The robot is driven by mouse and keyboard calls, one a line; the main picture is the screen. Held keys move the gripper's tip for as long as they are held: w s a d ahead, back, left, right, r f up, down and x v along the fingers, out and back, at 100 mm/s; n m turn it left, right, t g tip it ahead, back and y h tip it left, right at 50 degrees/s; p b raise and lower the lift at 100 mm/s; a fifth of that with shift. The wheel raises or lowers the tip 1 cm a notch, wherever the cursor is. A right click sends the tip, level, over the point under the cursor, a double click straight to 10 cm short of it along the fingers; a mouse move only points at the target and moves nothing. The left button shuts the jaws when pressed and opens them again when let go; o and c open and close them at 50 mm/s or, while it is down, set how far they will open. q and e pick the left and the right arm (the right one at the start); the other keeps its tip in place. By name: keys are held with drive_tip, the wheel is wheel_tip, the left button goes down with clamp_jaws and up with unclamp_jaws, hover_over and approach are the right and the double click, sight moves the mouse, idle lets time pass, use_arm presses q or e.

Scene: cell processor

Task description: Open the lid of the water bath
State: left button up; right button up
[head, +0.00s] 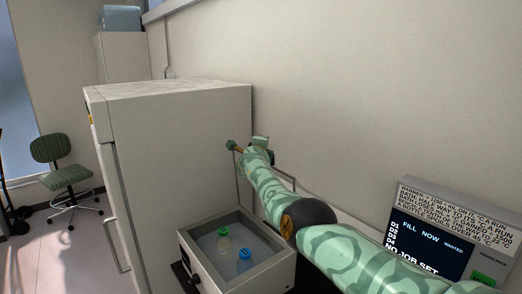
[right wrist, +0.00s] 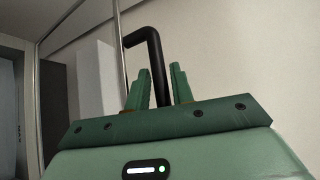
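The water bath (head: 271,275) is a white box low in the middle of the head view. Its basin is uncovered, and two bottles stand inside, one with a green cap (head: 223,232) and one with a blue cap (head: 245,254). My right arm reaches over behind it, with its gripper (head: 247,146) raised well above the bath near the wall. In the right wrist view, a black bent handle (right wrist: 158,75) stands between the two green fingers (right wrist: 159,90). Whether both fingers touch it is unclear. The lid is largely hidden behind my arm. My left gripper is not shown.
A tall white cabinet (head: 180,150) stands close on the left of the bath. A display panel (head: 428,240) is at the right by the wall. A green office chair (head: 62,172) stands on open floor at the far left.

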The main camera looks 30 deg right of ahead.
drive_tip(key=shift+a+r+p, duration=0.15)
drive_tip(key=shift+p, duration=0.25)
drive_tip(key=p+v, duration=0.8)
drive_tip(key=v, duration=0.8)
drive_tip(key=shift+s, duration=0.2)
drive_tip(key=shift+f, duration=0.2)
